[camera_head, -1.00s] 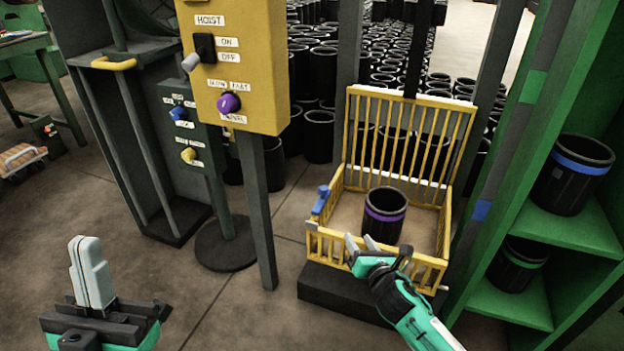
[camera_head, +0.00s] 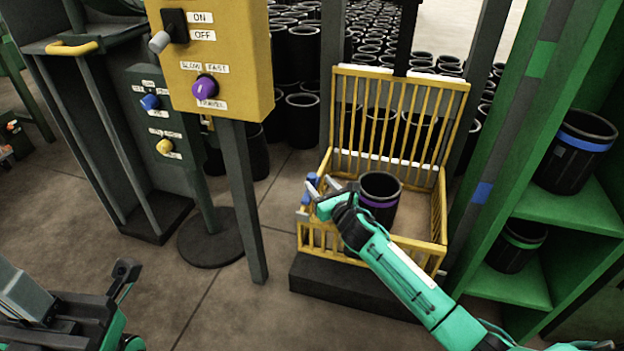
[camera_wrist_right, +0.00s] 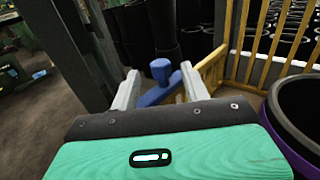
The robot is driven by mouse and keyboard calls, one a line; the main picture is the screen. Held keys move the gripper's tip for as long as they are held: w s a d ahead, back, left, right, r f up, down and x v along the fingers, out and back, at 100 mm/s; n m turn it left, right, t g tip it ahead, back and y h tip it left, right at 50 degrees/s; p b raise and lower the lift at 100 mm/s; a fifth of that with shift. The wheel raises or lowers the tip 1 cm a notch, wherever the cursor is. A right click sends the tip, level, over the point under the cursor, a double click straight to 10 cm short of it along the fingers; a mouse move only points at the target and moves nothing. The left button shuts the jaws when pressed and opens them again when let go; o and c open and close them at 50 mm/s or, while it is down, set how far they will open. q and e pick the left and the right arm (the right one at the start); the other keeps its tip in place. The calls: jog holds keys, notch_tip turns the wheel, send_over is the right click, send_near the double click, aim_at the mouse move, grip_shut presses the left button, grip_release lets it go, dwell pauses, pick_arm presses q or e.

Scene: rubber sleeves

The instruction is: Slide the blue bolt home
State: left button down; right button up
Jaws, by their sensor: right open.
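The blue bolt (camera_head: 312,181) is at the left front part of the yellow cage (camera_head: 441,207). In the right wrist view the blue bolt (camera_wrist_right: 160,85) shows as a bar with an upright round knob. My right gripper (camera_head: 322,186) is open at the bolt. In the wrist view its two fingers (camera_wrist_right: 160,92) stand on either side of the bolt, with the knob between and a little beyond the tips. I cannot tell whether they touch it. My left gripper (camera_head: 70,300) is at the lower left, partly cut off, far from the cage.
A black sleeve with a purple band (camera_head: 379,200) stands inside the cage, close to my right gripper. A yellow hoist box (camera_head: 213,60) on a post stands left of the cage. A green shelf (camera_head: 520,205) with banded sleeves is at the right. Open floor lies in front.

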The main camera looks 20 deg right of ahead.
aim_at(314, 178)
jog(key=shift+w+a+b, duration=0.2)
jog(key=shift+w+b, duration=0.05)
jog(key=shift+w, duration=0.6)
jog(key=shift+w+a+b, duration=0.15)
jog(key=shift+w+b, duration=0.05)
jog(key=shift+w, duration=0.7)
jog(key=shift+w+a+b, duration=0.2)
jog(key=shift+w+b, duration=0.05)
jog(key=shift+w, duration=0.6)
jog(key=shift+s, duration=0.1)
grip_shut()
